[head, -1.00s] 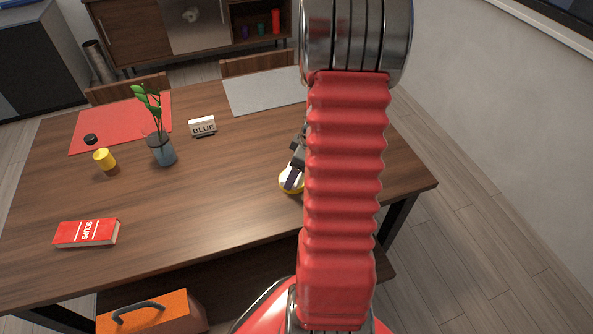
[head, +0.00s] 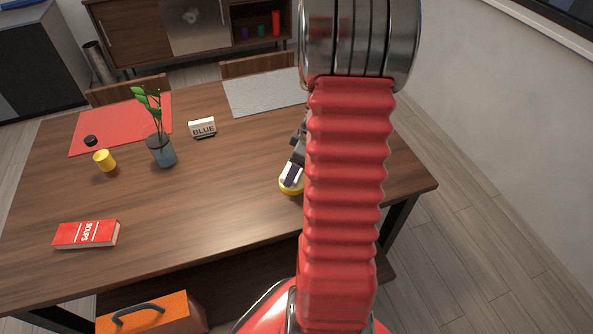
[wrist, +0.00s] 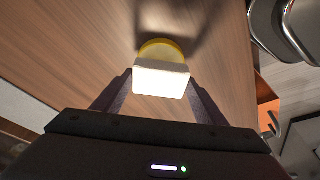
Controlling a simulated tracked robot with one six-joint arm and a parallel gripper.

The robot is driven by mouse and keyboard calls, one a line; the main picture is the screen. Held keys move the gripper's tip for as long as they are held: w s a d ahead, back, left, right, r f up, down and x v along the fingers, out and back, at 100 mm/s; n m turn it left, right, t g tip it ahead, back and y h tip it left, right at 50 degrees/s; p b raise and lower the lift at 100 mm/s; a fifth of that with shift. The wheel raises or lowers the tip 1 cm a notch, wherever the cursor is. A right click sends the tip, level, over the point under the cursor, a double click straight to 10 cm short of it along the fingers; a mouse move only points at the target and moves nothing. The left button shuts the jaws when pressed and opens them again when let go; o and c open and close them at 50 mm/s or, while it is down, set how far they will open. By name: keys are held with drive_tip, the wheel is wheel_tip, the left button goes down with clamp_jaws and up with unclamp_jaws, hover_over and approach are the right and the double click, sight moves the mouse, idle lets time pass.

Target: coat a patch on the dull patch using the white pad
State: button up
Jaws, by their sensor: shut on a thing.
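The white pad (wrist: 160,80) is a pale block with a yellow rounded part (wrist: 163,47) at its far side. My gripper (wrist: 160,86) is shut on the white block, one dark finger on each side. In the head view the pad's yellow edge (head: 290,190) shows low over the right part of the table, partly hidden by my red arm. A shadow lies on the wood beside the pad in the wrist view. I cannot tell whether its yellow part touches the table. I cannot make out the dull patch in either view.
The wooden table (head: 190,205) is bare in the middle. An orange case (head: 155,315) is at the front.

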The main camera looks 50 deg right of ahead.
drive_tip(key=shift+r, duration=2.35)
